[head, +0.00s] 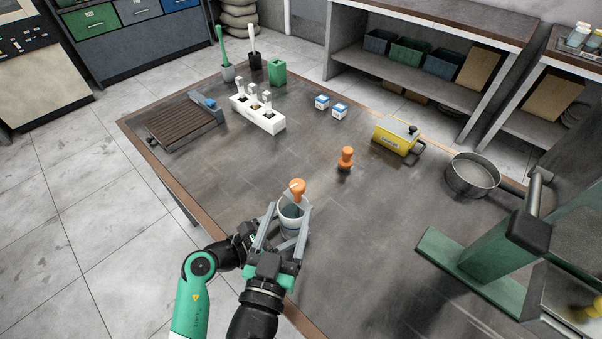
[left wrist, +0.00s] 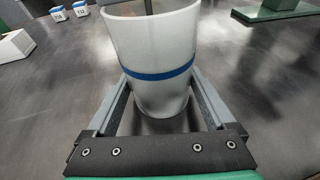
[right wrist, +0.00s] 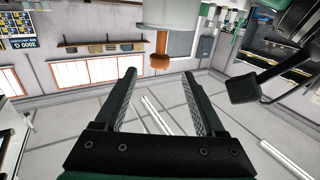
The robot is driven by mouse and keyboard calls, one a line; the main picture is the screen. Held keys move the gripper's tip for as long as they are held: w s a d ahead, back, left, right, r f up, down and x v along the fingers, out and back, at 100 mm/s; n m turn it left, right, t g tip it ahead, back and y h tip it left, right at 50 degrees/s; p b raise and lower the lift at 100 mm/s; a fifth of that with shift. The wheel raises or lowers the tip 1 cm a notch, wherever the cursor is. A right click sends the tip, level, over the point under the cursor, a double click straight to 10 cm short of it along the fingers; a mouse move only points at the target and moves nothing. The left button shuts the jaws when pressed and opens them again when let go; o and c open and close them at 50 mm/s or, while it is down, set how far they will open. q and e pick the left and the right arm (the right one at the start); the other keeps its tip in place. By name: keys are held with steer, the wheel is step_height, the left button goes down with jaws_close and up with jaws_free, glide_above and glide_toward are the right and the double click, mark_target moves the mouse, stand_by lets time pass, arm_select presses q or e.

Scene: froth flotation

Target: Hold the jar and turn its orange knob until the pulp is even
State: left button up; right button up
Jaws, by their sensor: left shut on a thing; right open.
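The jar (head: 288,216) is whitish with a blue band, which shows in the left wrist view (left wrist: 150,55). It stands upright near the table's front edge. My left gripper (left wrist: 152,88) is shut on the jar, one finger on each side; in the head view it is mostly hidden behind my right wrist. The orange knob (head: 297,187) sits above the jar. My right gripper (head: 290,203) is open, its fingers pointing towards the knob. In the right wrist view, upside down, the knob (right wrist: 160,61) shows between and beyond the fingertips, apart from them. The pulp cannot be made out.
Another orange object (head: 346,158) stands on the table (head: 220,168) behind the jar. A yellow box (head: 394,139), a grey pan (head: 473,178) and a green stand (head: 470,272) are to the right. A white rack (head: 262,120) and small blue-white boxes (head: 339,111) lie farther back.

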mark_target(299, 180)
steer(key=x, duration=1.1)
jaws_close()
